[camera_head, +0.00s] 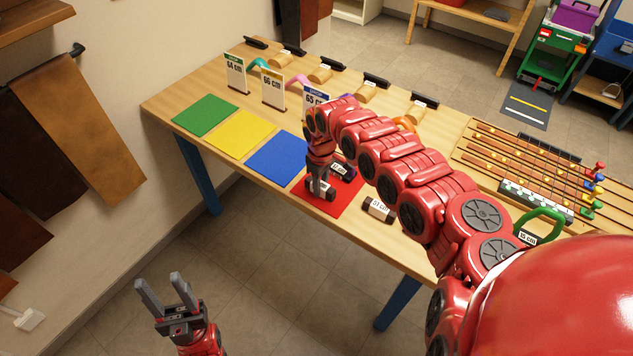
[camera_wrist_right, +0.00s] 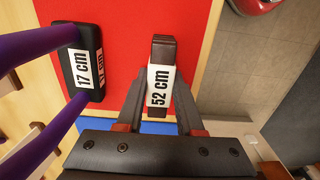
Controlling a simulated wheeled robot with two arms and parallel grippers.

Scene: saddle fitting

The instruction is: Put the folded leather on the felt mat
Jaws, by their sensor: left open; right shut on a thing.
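My right gripper (camera_head: 318,186) is shut on a dark brown folded leather (camera_wrist_right: 162,48) with a white "52 cm" label. The leather also shows in the head view (camera_head: 325,195), at the near left part of the red mat (camera_head: 346,201). In the right wrist view it lies over the red mat (camera_wrist_right: 125,30), close to its edge; I cannot tell if it touches. A second folded leather (camera_head: 380,209) with a white label lies on the table right of the red mat. My left gripper (camera_head: 161,289) is open and empty, off the table over the floor.
A black block labelled "17 cm" with purple bars (camera_wrist_right: 87,63) stands on the red mat beside the held leather. Blue (camera_head: 283,158), yellow (camera_head: 240,134) and green (camera_head: 205,115) mats lie bare to the left. A rack (camera_head: 520,160) and green stirrup (camera_head: 541,222) are right.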

